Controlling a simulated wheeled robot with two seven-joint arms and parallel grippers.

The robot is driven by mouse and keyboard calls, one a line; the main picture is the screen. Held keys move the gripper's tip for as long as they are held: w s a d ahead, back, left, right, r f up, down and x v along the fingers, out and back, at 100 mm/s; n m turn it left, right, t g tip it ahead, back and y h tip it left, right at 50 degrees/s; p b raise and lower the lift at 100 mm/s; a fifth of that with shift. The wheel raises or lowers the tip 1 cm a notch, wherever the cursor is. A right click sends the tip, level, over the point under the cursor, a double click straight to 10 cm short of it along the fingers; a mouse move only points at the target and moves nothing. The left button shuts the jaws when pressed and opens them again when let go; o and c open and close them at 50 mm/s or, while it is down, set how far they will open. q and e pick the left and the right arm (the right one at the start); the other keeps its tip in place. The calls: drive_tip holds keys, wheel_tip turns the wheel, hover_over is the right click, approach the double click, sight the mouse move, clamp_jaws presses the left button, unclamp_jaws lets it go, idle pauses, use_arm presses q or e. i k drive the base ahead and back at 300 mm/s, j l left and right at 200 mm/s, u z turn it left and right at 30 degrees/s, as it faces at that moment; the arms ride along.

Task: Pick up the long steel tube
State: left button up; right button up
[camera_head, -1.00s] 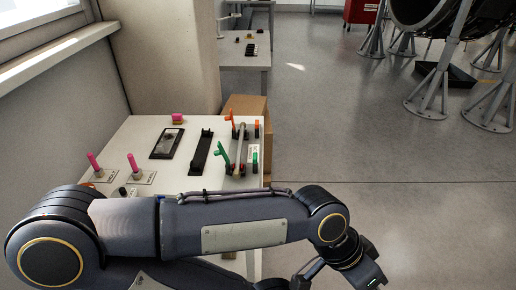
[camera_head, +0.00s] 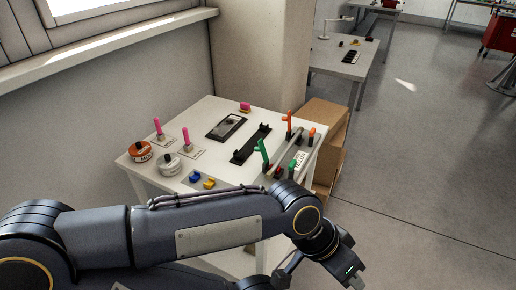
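The long steel tube (camera_head: 286,153) lies on the right part of the white table (camera_head: 213,108), in a fixture with an orange lever (camera_head: 289,121) at its far end and a green lever (camera_head: 263,151) at its near end. My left arm crosses the front of the view, near the table's front edge. My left gripper (camera_head: 352,277) is at the bottom right, right of the table and well apart from the tube. Its fingers are small and dark, and their opening cannot be made out. My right gripper is not in view.
A black cradle (camera_head: 251,144) and a dark tray (camera_head: 226,127) lie left of the tube. Pink-handled pieces (camera_head: 186,137), an orange round can (camera_head: 140,151) and a grey one (camera_head: 168,163) stand further left. A cardboard box (camera_head: 326,124) stands beside the table. Open floor lies to the right.

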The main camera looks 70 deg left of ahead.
sight(269, 176)
drive_tip(key=i+u, duration=0.1)
drive_tip(key=u, duration=0.35)
drive_tip(key=i+u, duration=0.15)
drive_tip(key=u, duration=0.3)
drive_tip(key=i+u, duration=0.1)
drive_tip(key=u, duration=0.35)
drive_tip(key=i+l+u, duration=0.1)
drive_tip(key=u, duration=0.35)
drive_tip(key=l+u, duration=0.15)
drive_tip(key=u, duration=0.25)
drive_tip(key=i+l+u, duration=0.1)
drive_tip(key=u, duration=0.35)
drive_tip(key=i+l+u, duration=0.1)
drive_tip(key=u, duration=0.3)
drive_tip(key=i+l+u, duration=0.1)
drive_tip(key=u, duration=0.25)
drive_tip(key=l+u, duration=0.25)
drive_tip(key=u, duration=0.15)
drive_tip(key=i+l+u, duration=0.1)
drive_tip(key=l+u, duration=0.25)
drive_tip(key=j, duration=0.15)
